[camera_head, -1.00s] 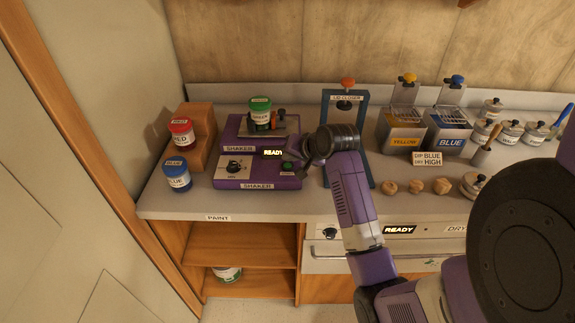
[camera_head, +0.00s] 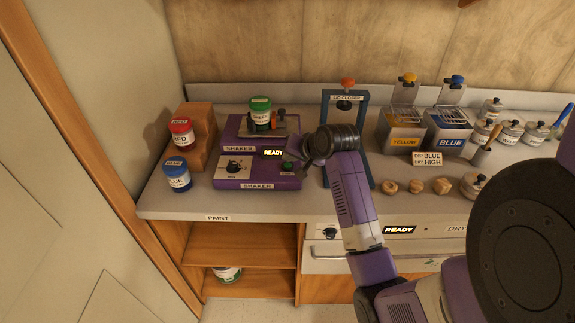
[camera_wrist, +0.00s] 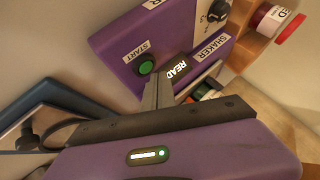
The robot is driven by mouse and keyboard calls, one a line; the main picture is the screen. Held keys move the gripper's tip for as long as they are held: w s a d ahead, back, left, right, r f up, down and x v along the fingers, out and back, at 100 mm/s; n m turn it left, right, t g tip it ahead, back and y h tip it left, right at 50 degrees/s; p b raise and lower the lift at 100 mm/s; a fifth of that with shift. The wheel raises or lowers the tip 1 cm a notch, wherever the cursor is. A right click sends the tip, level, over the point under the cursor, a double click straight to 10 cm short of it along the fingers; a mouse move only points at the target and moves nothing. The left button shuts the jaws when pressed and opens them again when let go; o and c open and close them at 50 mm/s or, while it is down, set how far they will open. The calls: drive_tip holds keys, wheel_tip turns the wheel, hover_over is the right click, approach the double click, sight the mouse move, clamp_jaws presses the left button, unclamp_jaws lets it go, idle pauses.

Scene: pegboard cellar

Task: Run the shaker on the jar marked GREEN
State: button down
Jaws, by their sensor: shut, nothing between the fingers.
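The jar marked GREEN (camera_head: 260,118), with a green lid, stands upright on the plate of the purple shaker (camera_head: 232,131). A dark and orange clamp part (camera_head: 278,119) is beside it. The shaker's front has a dial (camera_head: 234,167), a lit READY display (camera_head: 273,153) and a green START button (camera_head: 288,166). My gripper (camera_head: 300,160) is shut and empty at the button's right. In the wrist view its fingertips (camera_wrist: 155,84) are close to the START button (camera_wrist: 146,67); I cannot tell whether they touch it.
Red (camera_head: 182,134) and blue (camera_head: 176,174) jars stand left of the shaker. The blue lid closer (camera_head: 362,130) stands close behind and right of my gripper. Yellow (camera_head: 404,141) and blue (camera_head: 450,143) dip tanks and several wooden knobs (camera_head: 414,186) are further right.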

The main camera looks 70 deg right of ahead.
drive_tip(key=shift+f, duration=0.15)
drive_tip(key=shift+f, duration=0.3)
